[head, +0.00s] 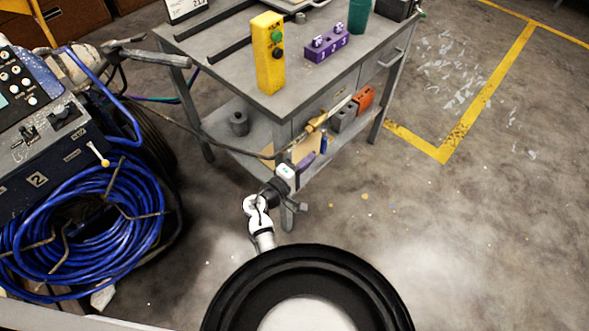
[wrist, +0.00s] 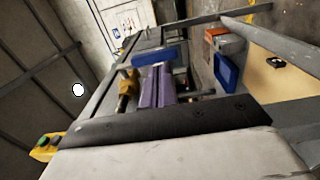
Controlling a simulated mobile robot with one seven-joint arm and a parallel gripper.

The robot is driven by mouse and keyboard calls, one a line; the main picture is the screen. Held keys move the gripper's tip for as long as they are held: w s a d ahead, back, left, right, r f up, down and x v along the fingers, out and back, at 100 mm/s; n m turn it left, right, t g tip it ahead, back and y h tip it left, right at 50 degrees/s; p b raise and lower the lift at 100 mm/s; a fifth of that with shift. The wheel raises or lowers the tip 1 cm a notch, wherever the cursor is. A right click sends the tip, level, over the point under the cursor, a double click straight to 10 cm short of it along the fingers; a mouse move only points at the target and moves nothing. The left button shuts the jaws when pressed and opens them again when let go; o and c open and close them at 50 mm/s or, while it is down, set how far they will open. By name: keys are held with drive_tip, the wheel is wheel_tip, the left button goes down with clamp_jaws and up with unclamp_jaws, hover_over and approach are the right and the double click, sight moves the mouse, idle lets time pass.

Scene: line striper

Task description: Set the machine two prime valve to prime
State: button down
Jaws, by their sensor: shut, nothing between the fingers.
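Machine two (head: 50,150), marked with a white "2", stands at the left of the head view. A thin lever with a pale yellow tip (head: 104,161) sticks out from its front panel, right of the "2", and slants down to the right; it looks like the prime valve. I cannot read any prime marking. My gripper (head: 291,190) is at mid-frame, in front of the workbench's near leg, well right of the lever and apart from it. It is shut and empty. The wrist view looks toward the bench and shows no valve.
A grey workbench (head: 215,75) stands right of the machine, carrying a yellow button box (head: 268,55) and a purple block (head: 326,43). Its lower shelf holds small items. A blue hose coil (head: 85,230) hangs below the panel. Floor at right is clear.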

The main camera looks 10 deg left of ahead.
sight(321, 149)
drive_tip(key=shift+p+x, duration=0.3)
drive_tip(key=shift+x, duration=1.3)
drive_tip(key=shift+f+b, duration=0.2)
drive_tip(key=shift+b, duration=0.2)
